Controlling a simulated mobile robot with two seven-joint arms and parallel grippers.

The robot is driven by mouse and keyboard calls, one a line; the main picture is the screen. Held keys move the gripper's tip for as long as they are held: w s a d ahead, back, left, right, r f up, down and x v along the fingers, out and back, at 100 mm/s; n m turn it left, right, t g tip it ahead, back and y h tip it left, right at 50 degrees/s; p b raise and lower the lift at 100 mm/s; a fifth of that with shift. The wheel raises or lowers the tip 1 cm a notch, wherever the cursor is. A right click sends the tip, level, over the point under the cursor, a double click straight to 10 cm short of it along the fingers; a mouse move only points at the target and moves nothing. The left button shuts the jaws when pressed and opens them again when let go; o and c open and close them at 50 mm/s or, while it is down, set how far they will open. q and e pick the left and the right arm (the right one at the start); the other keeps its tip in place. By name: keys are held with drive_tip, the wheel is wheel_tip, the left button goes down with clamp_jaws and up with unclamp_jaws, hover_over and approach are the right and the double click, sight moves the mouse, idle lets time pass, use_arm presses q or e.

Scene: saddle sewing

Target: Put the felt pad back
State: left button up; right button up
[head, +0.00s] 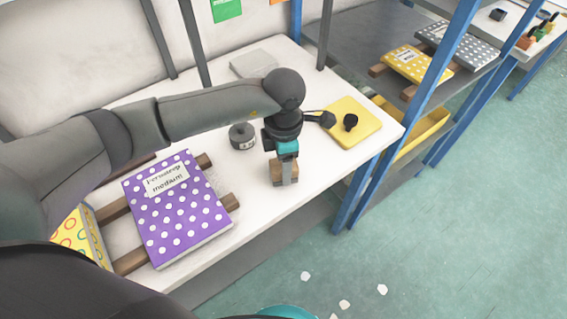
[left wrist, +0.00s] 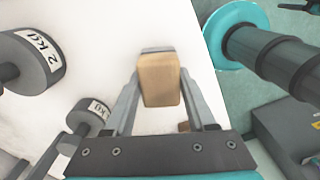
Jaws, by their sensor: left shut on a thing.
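My left gripper (head: 287,178) points down over the front part of the white table, right of the purple dotted book. It is shut on a tan, wood-coloured block (left wrist: 160,80), which sits between the two fingers in the left wrist view. In the head view the block (head: 278,172) is partly hidden by the fingers, and I cannot tell whether it touches the table. No piece is clearly marked as the felt pad. A flat light grey pad (head: 253,63) lies at the back of the table, and a yellow pad (head: 366,130) lies to the right. My right gripper is not in view.
A grey weight (head: 242,136) stands just left of the gripper. Dark weights (head: 350,122) are at the yellow pad. The purple dotted book (head: 178,212) lies on wooden slats at left. A blue shelf post (head: 408,112) rises beyond the table's right edge.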

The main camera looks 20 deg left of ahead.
use_arm(q)
drive_tip(key=shift+f, duration=0.2)
drive_tip(key=o, duration=1.3)
drive_tip(key=shift+r, duration=0.1)
drive_tip(key=shift+r, duration=0.5)
wheel_tip(320, 180, up, 11)
drive_tip(key=shift+r+p, duration=0.15)
drive_tip(key=shift+p, duration=0.2)
